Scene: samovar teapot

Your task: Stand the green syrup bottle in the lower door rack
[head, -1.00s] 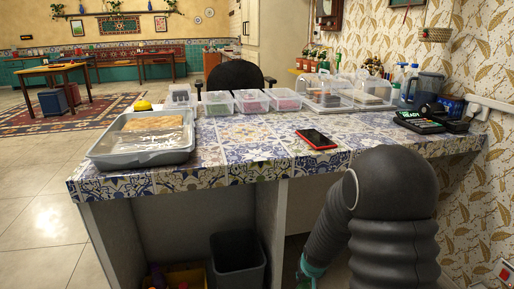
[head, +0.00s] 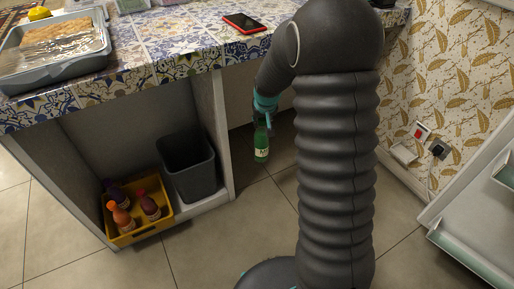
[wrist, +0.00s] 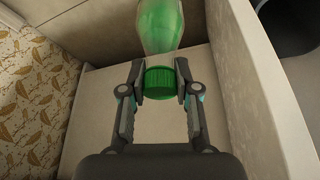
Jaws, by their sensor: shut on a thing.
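The green syrup bottle (head: 261,143) hangs upright below my gripper (head: 262,118) in the head view, beside the open counter. In the wrist view my gripper (wrist: 160,84) is shut around the bottle's green cap, and the bottle's body (wrist: 160,25) extends away beyond the fingers. My arm hides part of the space behind it. At the right edge of the head view is a pale unit with shelf-like racks (head: 468,258), partly cut off by the frame; I cannot tell for sure whether it is the door with the lower rack.
Under the tiled counter (head: 190,40) stand a dark bin (head: 188,170) and a yellow crate (head: 150,228) with several bottles. A red phone (head: 244,23) and a grey tray (head: 60,62) lie on top. Sockets (head: 438,149) are on the right wall. Floor in front is clear.

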